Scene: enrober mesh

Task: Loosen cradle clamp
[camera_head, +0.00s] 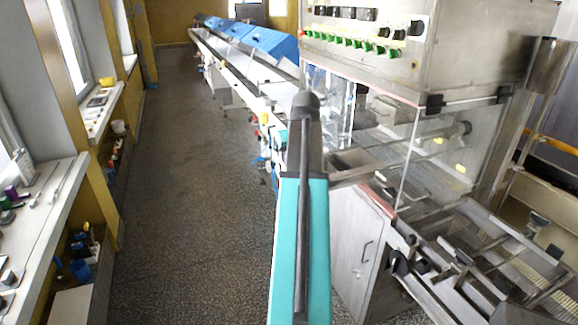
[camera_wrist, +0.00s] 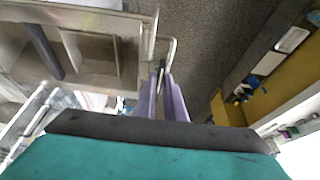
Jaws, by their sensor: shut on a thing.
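In the wrist view, my gripper (camera_wrist: 161,76) has its two purple-grey fingers drawn together. It is shut on a small dark piece (camera_wrist: 160,66) beside a bent metal bar (camera_wrist: 172,48) on the steel machine's edge. I cannot tell whether this piece is the cradle clamp. In the head view, my teal arm reaches forward past the steel machine and hides the gripper. Black knobs (camera_head: 400,262) and clamp-like fittings (camera_head: 535,223) sit on the steel frame at the lower right. Which of them is the cradle clamp is not clear.
The enrober cabinet (camera_head: 415,45) with green switches stands at the right, above clear guards (camera_head: 385,135). A conveyor with blue covers (camera_head: 270,42) runs away behind it. Window ledges with small items (camera_head: 30,215) line the left. The speckled floor (camera_head: 185,180) between is clear.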

